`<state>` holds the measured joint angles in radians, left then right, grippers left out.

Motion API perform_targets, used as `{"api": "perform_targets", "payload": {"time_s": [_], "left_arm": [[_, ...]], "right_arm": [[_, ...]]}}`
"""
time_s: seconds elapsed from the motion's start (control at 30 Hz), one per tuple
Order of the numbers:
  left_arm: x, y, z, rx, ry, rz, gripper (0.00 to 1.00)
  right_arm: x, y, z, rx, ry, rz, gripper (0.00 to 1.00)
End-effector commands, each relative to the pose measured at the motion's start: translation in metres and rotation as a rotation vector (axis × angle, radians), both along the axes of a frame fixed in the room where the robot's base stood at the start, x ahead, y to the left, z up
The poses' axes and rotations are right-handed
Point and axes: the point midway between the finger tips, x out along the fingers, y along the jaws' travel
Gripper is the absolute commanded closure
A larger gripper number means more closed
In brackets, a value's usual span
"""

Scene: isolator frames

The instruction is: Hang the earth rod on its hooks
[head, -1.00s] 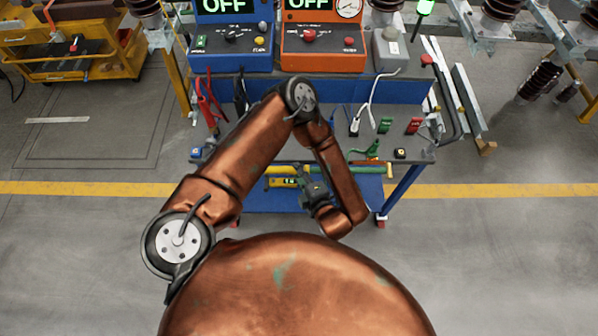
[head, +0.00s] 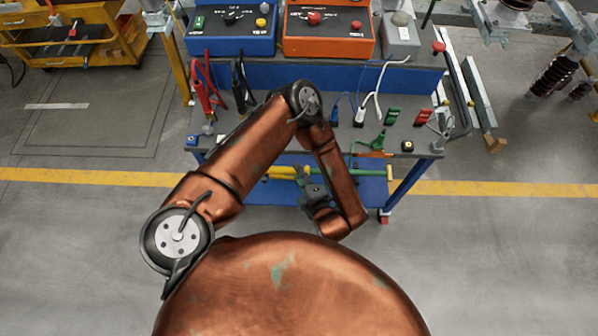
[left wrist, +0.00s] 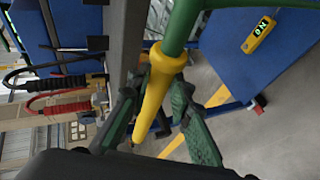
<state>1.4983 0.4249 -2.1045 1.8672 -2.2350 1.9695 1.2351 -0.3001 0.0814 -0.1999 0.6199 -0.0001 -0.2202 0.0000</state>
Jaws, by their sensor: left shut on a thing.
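The earth rod (left wrist: 160,85) is a rod with a yellow tapered part and a green part, running between the fingers of my left gripper (left wrist: 157,112) in the left wrist view. In the head view the yellow and green rod (head: 372,174) lies across in front of the blue trolley, partly hidden by my arm. My left gripper (head: 305,174) is shut on it at the trolley's near side. I cannot pick out the hooks with certainty. My right gripper is not in view.
The blue trolley (head: 398,190) carries a blue control box (head: 230,35), an orange one (head: 328,38), clips and cables. A yellow device (left wrist: 258,35) with a lit display is on a blue surface. A grey post (left wrist: 122,50) stands close to the rod. The floor in front is clear.

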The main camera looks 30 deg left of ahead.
Motion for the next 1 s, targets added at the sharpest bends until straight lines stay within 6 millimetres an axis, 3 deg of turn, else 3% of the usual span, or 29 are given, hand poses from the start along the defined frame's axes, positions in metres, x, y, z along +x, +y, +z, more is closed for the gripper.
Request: {"api": "perform_targets", "payload": {"time_s": [0.87,0.9,1.0], "left_arm": [[0.000,0.000,-0.012,0.001,-0.001,0.000,1.00],[0.000,0.000,-0.013,0.001,-0.001,0.000,0.80],[0.000,0.000,-0.012,0.001,-0.001,0.000,0.73]], "right_arm": [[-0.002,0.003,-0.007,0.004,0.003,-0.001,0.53],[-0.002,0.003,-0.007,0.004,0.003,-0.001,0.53],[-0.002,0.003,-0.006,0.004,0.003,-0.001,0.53]]}}
